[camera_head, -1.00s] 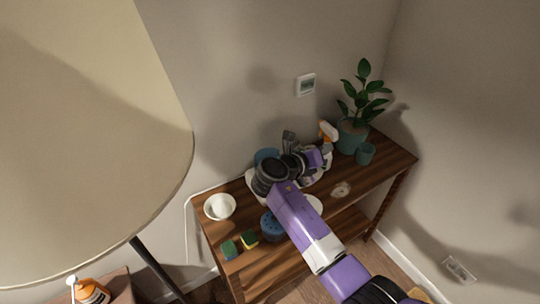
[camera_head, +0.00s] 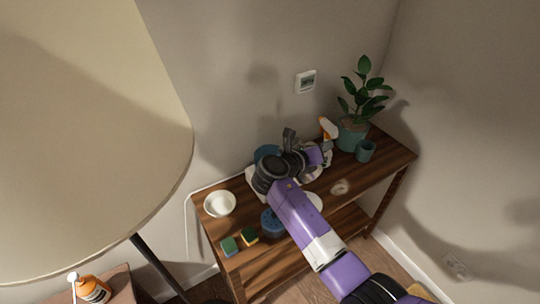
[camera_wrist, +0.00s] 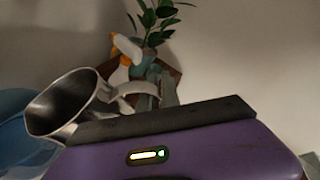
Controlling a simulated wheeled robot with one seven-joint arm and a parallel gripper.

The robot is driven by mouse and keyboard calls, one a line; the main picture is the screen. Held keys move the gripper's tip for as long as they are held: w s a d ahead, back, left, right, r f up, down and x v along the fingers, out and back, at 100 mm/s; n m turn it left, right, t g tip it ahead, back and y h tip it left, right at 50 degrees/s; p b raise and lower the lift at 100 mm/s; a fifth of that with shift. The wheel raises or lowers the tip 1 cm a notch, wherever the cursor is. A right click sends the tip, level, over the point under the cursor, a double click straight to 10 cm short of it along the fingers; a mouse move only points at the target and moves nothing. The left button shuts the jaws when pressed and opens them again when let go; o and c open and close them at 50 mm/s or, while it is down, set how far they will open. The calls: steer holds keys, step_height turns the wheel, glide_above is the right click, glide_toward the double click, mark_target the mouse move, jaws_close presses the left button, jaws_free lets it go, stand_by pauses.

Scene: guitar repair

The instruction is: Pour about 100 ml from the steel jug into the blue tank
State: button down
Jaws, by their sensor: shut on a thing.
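The steel jug (camera_wrist: 72,102) is at the left of the wrist view, tilted with its open mouth towards the lower left. Its inside looks dark, and no liquid stream shows. My gripper (camera_wrist: 166,96) is shut on the jug's handle, though the grip is partly hidden by my wrist housing. The blue tank (camera_wrist: 14,128) is at the left edge of the wrist view, close beside the jug's mouth. In the head view the tank (camera_head: 267,152) shows behind my arm at the back of the table. There the jug is mostly hidden or hard to tell from my gripper.
The wooden table (camera_head: 385,170) carries a white bowl (camera_head: 219,204), two sponges (camera_head: 229,246), a round blue container (camera_head: 271,223), a potted plant (camera_head: 353,134), a teal cup (camera_head: 365,151) and a spray bottle (camera_head: 328,129). A large lampshade (camera_head: 90,140) fills the left. The table's right front is mostly clear.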

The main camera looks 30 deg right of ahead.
steer(key=s+d+f+m+t+y+p, duration=0.1)
steer(key=s+d+f+m+t+y, duration=0.1)
steer(key=s+f+m, duration=0.3)
steer(key=shift+s+d+f+m+t+y+p, duration=0.2)
steer(key=shift+d+f+m+t+y+p, duration=0.4)
steer(key=shift+f, duration=1.4)
steer(key=shift+d, duration=0.1)
